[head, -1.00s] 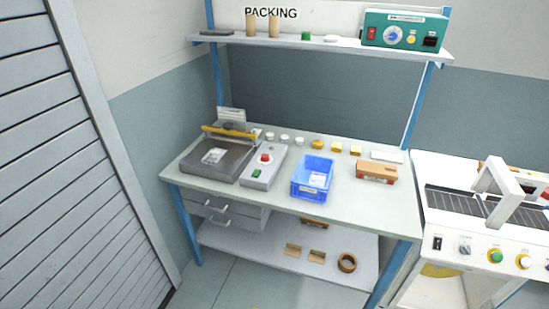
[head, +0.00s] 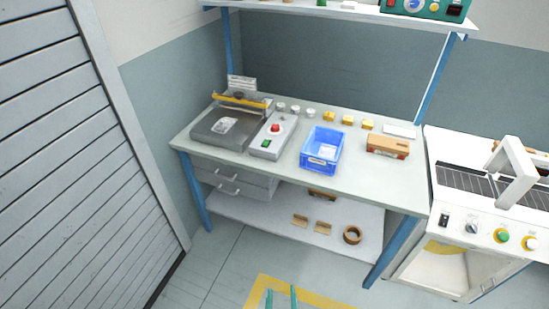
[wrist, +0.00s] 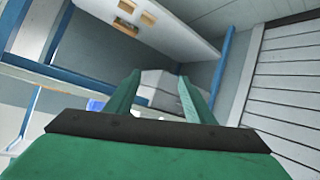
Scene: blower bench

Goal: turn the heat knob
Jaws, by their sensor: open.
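No label marking a heat knob is readable. A grey knob (head: 473,227) shows on the front of the white machine (head: 458,212) at the right. A blue dial (head: 414,5) shows on the green box (head: 452,10) on the upper shelf, cut by the top edge. The control box (head: 258,149) beside the sealer has a red button (head: 275,128) and a green switch (head: 266,143). My gripper (head: 281,289) is low at the bottom edge, far in front of the bench and apart from all of these. Its teal fingers are open and empty, also in the wrist view (wrist: 158,78).
The bench (head: 235,172) holds a sealer (head: 218,130), a blue bin (head: 313,161), a brown box (head: 387,146) and small jars and yellow blocks. A lower shelf (head: 270,221) holds a tape roll (head: 352,235). A shutter wall (head: 80,170) stands left. Floor in front is clear.

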